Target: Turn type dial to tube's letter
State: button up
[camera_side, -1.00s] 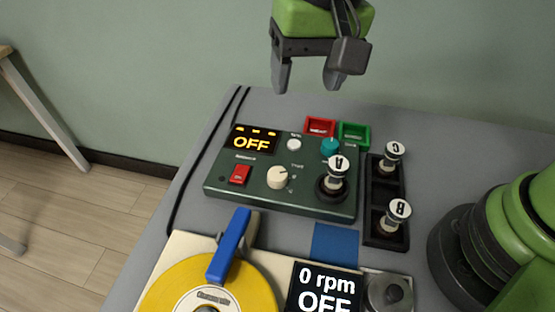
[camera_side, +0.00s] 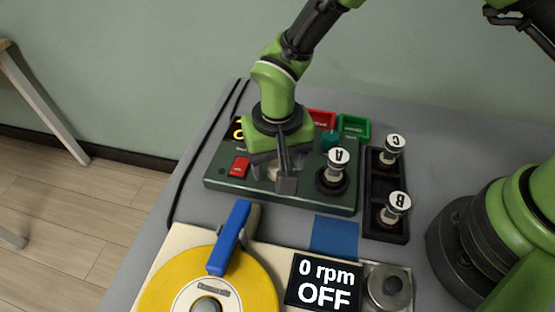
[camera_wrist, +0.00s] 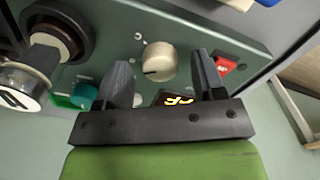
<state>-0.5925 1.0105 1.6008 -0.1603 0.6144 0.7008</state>
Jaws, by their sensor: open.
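The type dial, a cream knob (camera_wrist: 160,62) on the dark green tester panel (camera_side: 222,184), sits between and just beyond my fingertips in the wrist view. In the side view my gripper mostly hides it. My gripper (camera_wrist: 162,75) is open, low over the panel, one finger on either side of the knob; I cannot tell if they touch it. A tube with a white cap marked A (camera_side: 338,158) stands upright in the tester's round socket. It also shows in the wrist view (camera_wrist: 18,85). The dial's letters are too small to read.
Tubes C (camera_side: 394,143) and B (camera_side: 398,202) stand in a black rack on the right. A red switch (camera_side: 239,167), teal knob (camera_side: 330,141), and red and green trays (camera_side: 354,126) are nearby. A yellow turntable (camera_side: 168,290) is in front.

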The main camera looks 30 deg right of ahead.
jog(key=shift+f, duration=0.3)
jog(key=c, duration=0.9)
jog(key=n, duration=0.5)
jog(key=shift+n, duration=0.4)
jog(key=n, duration=0.5)
jog(key=shift+n, duration=0.7)
